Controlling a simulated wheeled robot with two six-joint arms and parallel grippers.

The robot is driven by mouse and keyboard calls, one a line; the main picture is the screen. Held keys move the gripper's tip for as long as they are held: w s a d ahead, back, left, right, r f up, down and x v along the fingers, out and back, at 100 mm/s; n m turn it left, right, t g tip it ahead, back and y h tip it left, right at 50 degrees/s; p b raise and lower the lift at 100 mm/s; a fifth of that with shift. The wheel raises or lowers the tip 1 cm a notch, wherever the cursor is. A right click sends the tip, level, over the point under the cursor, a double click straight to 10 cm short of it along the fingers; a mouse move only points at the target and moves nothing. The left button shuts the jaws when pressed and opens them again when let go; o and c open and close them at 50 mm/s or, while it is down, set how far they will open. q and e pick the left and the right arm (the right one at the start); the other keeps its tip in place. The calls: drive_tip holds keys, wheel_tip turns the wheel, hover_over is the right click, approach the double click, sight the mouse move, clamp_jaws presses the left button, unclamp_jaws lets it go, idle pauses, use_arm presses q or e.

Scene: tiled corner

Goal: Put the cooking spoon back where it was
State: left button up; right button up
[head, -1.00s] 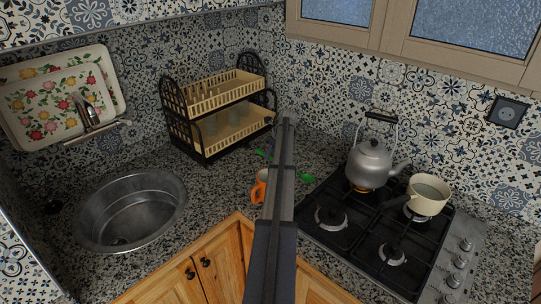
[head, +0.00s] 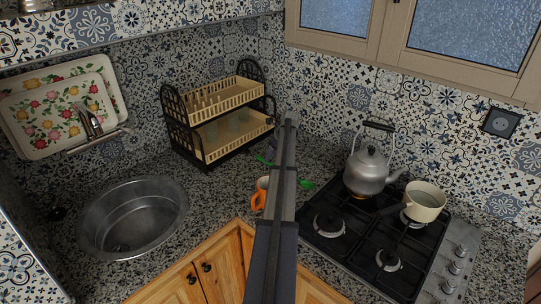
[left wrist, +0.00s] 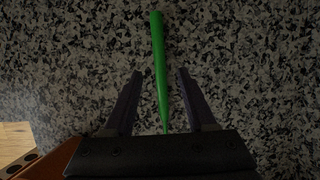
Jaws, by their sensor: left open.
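The green cooking spoon (head: 306,184) lies on the granite counter behind my left arm in the head view. One green end shows to the right of the arm and another green bit to its left; the middle is hidden. In the left wrist view its green handle (left wrist: 158,55) runs lengthwise between the spread fingers of my left gripper (left wrist: 160,73). The gripper is open, with a gap on each side of the handle. The handle's lower end goes out of sight behind the gripper body. My right gripper is not in view.
A mug with an orange handle (head: 259,195) stands close to my left arm. The dish rack (head: 216,145) is behind. A kettle (head: 367,173) and a cream pot (head: 424,202) stand on the stove (head: 350,238) to the right. The sink (head: 132,217) is at left.

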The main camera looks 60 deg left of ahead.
use_arm(q)
drive_tip(key=s+p+v, duration=0.1)
drive_tip(key=p+v, duration=0.5)
drive_tip(key=v, duration=0.2)
drive_tip(key=shift+w+d+r+p, duration=0.15)
drive_tip(key=shift+w+r+p, duration=0.2)
drive_tip(key=shift+w, duration=0.2)
